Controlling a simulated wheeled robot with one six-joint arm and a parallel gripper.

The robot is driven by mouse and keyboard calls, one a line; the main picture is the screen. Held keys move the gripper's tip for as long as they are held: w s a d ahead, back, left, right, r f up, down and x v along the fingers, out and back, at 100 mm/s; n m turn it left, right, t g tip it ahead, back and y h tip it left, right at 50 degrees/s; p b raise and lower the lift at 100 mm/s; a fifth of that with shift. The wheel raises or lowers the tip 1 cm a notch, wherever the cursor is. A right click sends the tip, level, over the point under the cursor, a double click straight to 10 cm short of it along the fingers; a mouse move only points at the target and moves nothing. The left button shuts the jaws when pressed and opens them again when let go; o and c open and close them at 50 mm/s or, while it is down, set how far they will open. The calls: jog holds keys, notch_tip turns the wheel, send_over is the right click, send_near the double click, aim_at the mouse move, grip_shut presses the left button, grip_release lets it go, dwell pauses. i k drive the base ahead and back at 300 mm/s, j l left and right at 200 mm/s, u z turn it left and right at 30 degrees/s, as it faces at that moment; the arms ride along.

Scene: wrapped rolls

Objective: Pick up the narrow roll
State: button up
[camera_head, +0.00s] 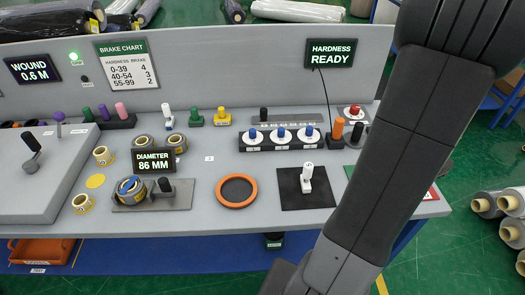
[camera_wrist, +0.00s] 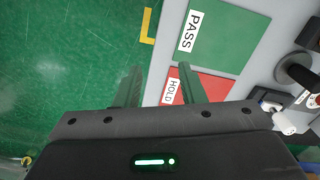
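Several small wrapped rolls sit at the left of the bench in the head view. One grey roll with a pale yellow core (camera_head: 103,155) lies behind a yellow disc, and another (camera_head: 83,203) lies in front of it. A grey-brown roll (camera_head: 178,143) lies behind the diameter display, and a roll (camera_head: 131,190) with a blue-topped part sits on the gauge plate. I cannot tell for sure which is the narrow one. My gripper (camera_wrist: 160,87) is open and empty in the wrist view, above the bench's right edge, away from these rolls. It is hidden in the head view.
A green PASS mat (camera_wrist: 226,38) and a red HOLD mat (camera_wrist: 205,88) lie below my gripper. An orange ring (camera_head: 237,203) and a black mat (camera_head: 292,198) with a white-handled tool lie mid-bench. The diameter display (camera_head: 153,161) stands among the rolls. Large rolls (camera_head: 512,203) lie off-bench, right.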

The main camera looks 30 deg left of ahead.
aim_at(132, 190)
jog(key=k+j, duration=0.15)
jog(key=j, duration=0.4)
jog(key=k+j+u, duration=0.1)
jog(key=j, duration=0.45)
jog(key=k+j, duration=0.2)
jog(key=j, duration=0.4)
jog(key=k+j+u, duration=0.15)
jog(key=j, duration=0.4)
jog(key=k+j, duration=0.1)
jog(key=j, duration=0.45)
jog(key=k+j+u, duration=0.1)
jog(key=j, duration=0.5)
